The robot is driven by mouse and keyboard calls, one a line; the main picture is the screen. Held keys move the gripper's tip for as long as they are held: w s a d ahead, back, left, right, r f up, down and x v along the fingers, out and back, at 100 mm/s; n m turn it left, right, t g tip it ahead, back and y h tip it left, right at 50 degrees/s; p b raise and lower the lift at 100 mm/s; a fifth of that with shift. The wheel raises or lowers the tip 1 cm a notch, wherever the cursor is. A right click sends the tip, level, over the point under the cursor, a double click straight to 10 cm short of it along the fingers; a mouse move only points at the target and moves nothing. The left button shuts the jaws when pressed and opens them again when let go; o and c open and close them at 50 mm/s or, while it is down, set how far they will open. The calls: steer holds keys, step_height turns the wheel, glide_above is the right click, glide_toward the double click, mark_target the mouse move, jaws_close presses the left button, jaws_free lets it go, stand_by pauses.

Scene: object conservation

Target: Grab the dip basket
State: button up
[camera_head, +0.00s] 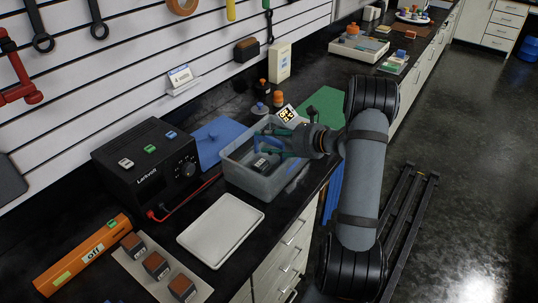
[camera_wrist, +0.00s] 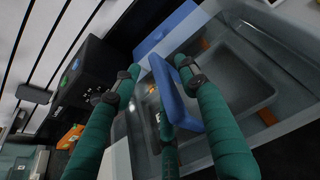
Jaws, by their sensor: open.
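The dip basket shows mainly as a blue handle (camera_head: 268,143) inside a translucent grey tub (camera_head: 262,188) on the dark bench. In the wrist view the blue handle (camera_wrist: 162,92) is an upright loop among my green fingers. My gripper (camera_head: 266,140) reaches over the tub from the right, its fingers inside the tub's opening. In the wrist view my gripper (camera_wrist: 158,82) is open, with fingers on both sides of the handle and one low near it. I cannot tell whether any finger touches it. The basket's lower part is mostly hidden.
A black power supply (camera_head: 147,160) with a red lead stands left of the tub. A blue lid-like sheet (camera_head: 213,138) lies behind it. A white tray (camera_head: 220,230) lies in front. An orange bar (camera_head: 83,256) and several brown blocks (camera_head: 155,265) are at front left.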

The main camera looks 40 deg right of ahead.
steer(key=shift+w+a+f, duration=0.15)
steer(key=shift+w+f, duration=0.1)
steer(key=shift+w, duration=0.2)
steer(key=shift+c, duration=0.5)
jaws_close()
steer(key=shift+r, duration=0.1)
